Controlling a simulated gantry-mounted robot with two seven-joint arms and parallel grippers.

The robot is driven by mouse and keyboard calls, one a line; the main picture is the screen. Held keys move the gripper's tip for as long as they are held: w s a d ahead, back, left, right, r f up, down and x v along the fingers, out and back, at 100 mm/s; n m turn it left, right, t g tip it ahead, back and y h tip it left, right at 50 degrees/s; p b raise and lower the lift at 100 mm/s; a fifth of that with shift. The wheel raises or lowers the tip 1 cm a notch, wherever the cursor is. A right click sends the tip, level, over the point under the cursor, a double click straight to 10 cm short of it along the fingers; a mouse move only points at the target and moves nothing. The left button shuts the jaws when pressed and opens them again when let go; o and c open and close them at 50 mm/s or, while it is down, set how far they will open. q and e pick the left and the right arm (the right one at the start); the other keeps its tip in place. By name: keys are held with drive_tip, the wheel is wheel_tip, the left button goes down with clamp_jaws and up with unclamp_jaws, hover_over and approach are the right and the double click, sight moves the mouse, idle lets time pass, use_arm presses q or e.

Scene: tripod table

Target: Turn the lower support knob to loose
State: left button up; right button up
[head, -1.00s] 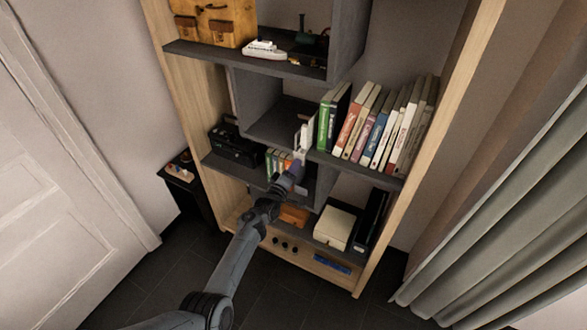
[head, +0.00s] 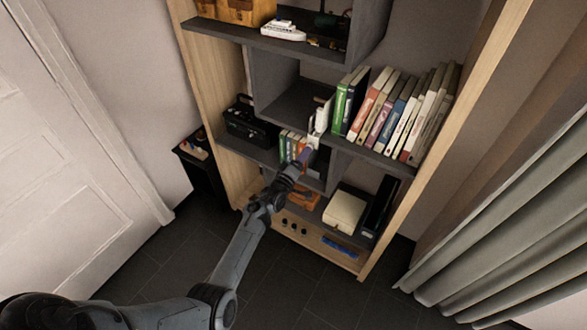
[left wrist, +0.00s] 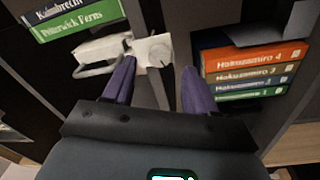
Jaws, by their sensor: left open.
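A white fitting (head: 318,122) stands on the middle shelf edge, left of the upright books. In the left wrist view this white fitting (left wrist: 153,50) has a flat face with a small round mark and a looped handle at its left. I cannot tell for certain whether that face is the lower support knob. My left gripper (head: 305,156) is just below the fitting. In the left wrist view its two purple fingers (left wrist: 158,68) are apart, pointing towards the white face, with nothing clearly held between them. Contact cannot be told. My right gripper is not in view.
Upright books (head: 385,115) fill the shelf to the right. Orange, blue and green books (left wrist: 252,70) stand close to the right finger. A black radio (head: 247,122) sits to the left. The dark floor (head: 290,290) is clear.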

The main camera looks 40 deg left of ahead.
use_arm(q)
drive_tip(key=v, duration=0.7)
drive_tip(key=shift+p, duration=0.4)
drive_tip(key=shift+s, duration=0.1)
